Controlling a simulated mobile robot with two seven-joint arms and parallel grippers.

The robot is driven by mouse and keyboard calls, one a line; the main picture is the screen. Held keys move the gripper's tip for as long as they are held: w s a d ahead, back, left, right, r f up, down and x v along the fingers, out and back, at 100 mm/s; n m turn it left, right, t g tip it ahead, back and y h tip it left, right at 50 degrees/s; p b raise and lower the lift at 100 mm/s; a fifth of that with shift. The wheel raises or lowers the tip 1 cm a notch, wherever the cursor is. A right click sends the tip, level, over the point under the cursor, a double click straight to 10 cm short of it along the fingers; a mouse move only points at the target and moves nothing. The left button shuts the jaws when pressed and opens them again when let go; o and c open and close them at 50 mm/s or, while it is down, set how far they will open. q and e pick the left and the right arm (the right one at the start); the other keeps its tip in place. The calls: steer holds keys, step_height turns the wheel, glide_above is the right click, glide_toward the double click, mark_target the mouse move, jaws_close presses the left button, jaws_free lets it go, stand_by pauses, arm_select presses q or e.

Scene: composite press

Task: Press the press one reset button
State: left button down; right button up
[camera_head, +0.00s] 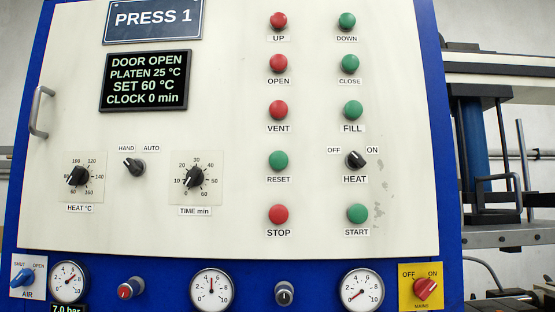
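The green RESET button (278,160) is on the white panel of PRESS 1, in the left button column, above its RESET label. It sits between the red VENT button (278,110) above and the red STOP button (278,214) below. The PRESS 1 sign (153,20) is at the top left. The display (145,81) reads DOOR OPEN, PLATEN 25 °C, SET 60 °C, CLOCK 0 min. Neither of my grippers shows in the head view.
The black HEAT switch (355,159) is right of RESET, and the green START button (357,213) is below that switch. A handle (40,112) stands out at the panel's left edge. Gauges and knobs line the blue lower strip. Press machinery (480,150) stands at right.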

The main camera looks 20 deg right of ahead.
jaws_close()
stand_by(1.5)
